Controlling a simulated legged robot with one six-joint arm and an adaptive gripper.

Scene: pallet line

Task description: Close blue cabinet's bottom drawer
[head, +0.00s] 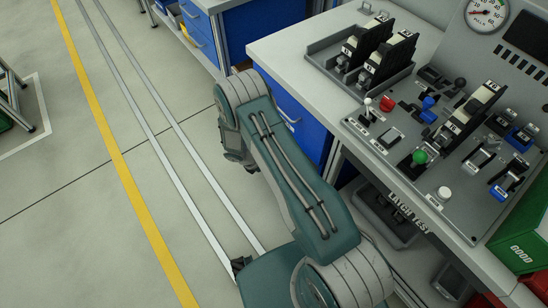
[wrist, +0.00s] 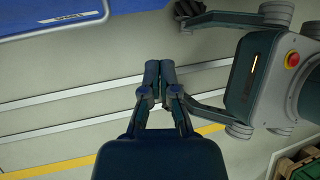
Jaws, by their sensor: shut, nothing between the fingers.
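The blue cabinet (head: 304,128) stands under the grey workbench in the head view, partly hidden behind my arm. A drawer handle (head: 289,117) shows on its front. Its lower part is hidden, so I cannot tell how far the bottom drawer stands out. In the wrist view a blue panel (wrist: 50,17) with a pale edge and a small label fills the upper left; I cannot tell which part of the cabinet it is. My gripper (wrist: 160,66) is shut and empty, over the floor, right of and below the blue panel in the picture, apart from it.
The workbench (head: 281,54) carries a control panel (head: 440,181) with switches and a rack of modules. A green bin (head: 522,243) is at the right. Another blue cabinet (head: 202,33) stands farther back.

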